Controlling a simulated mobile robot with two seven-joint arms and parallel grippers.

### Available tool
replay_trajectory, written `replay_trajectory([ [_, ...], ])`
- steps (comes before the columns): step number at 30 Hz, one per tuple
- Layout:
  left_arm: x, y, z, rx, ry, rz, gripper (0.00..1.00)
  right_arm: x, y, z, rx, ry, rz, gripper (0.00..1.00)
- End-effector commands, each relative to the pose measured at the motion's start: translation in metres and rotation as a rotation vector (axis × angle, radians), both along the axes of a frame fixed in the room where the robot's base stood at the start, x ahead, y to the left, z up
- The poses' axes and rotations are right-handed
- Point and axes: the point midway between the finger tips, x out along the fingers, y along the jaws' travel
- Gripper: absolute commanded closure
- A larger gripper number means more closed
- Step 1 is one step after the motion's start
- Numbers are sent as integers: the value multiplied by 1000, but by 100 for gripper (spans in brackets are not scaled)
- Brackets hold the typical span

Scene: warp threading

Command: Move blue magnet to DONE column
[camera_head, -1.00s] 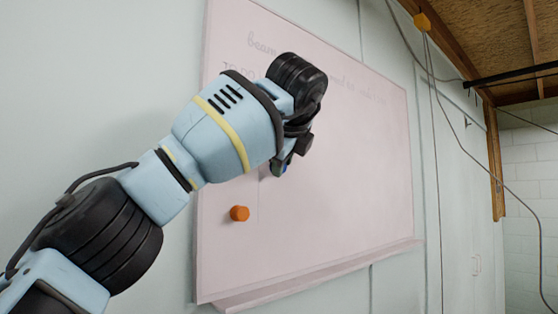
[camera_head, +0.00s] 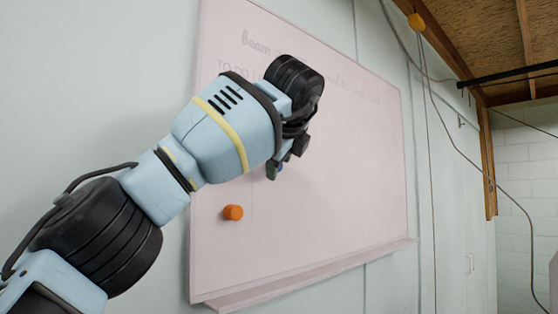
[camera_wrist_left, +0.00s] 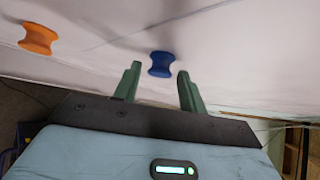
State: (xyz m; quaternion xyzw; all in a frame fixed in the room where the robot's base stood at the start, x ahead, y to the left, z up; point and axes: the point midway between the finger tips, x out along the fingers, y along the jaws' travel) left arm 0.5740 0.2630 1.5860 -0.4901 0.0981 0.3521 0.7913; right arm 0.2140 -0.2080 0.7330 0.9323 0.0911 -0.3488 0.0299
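The blue magnet (camera_wrist_left: 162,64) is a small spool-shaped piece on the whiteboard (camera_head: 330,200). In the left wrist view it lies between and slightly beyond the tips of my left gripper (camera_wrist_left: 159,71). The two green fingers are apart, with a narrow gap beside the magnet, so they do not look closed on it. In the head view my left gripper (camera_head: 281,163) is at the board, and only a bit of blue (camera_head: 280,167) shows beside the fingers. Part of the heading is hidden behind my arm, and I cannot read a DONE label. My right gripper is not in view.
An orange magnet (camera_head: 233,212) is on the board, lower left of my gripper. It also shows in the left wrist view (camera_wrist_left: 38,39). A ledge (camera_head: 310,275) runs along the board's bottom edge. The board's right part is clear. Cables (camera_head: 433,150) hang right of it.

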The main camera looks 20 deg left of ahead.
Motion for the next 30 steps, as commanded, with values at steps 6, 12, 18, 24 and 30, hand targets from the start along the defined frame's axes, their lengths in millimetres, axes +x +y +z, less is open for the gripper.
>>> replay_trajectory([
  [6, -1, 0, 1, -1, 0, 1, 50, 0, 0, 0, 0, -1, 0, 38],
  [12, -4, -2, 3, -1, 0, 1, 50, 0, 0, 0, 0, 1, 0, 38],
  [18, -24, -16, 17, 1, -2, 0, 50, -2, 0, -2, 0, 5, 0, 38],
  [24, -47, -29, 33, 0, -2, 0, 50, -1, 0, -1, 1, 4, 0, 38],
  [30, -57, -36, 39, -1, 0, 1, 50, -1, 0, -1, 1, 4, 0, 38],
])
